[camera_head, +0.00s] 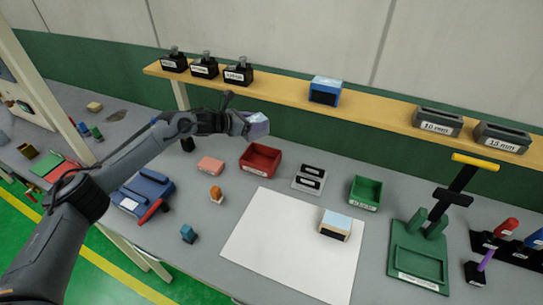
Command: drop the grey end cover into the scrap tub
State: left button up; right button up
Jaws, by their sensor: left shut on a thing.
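My left arm reaches in from the left, and its left gripper (248,122) is shut on a pale grey piece (259,125), seemingly the grey end cover. The jaws partly hide this piece. It is held in the air, and in the picture it appears just above an open red tub (261,158) on the bench. The red tub's label is too small to read, so I cannot confirm that it is the scrap tub. A smaller green tub (366,192) stands further right, its label also unreadable. My right gripper is not in view.
A wooden shelf (290,97) with black boxes and a blue box (325,91) runs behind. A grey two-slot holder (309,179) stands between the tubs. A green press (418,255) stands at right.

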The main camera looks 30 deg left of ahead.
pick_arm(q)
jog(key=shift+w+d+f, duration=0.1)
jog(key=shift+w+f, duration=0.05)
jog(key=shift+f, duration=0.4)
jog(key=shift+f+b, duration=0.35)
jog(key=shift+b, duration=0.05)
notch_tip(320, 180, down, 2)
jog(key=shift+f+b, duration=0.25)
jog(key=shift+b, duration=0.55)
jog(key=shift+f+b, duration=0.7)
jog(key=shift+f, duration=0.45)
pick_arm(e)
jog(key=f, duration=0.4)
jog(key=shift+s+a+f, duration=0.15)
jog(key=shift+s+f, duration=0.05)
pick_arm(q)
jog(key=o, duration=1.2)
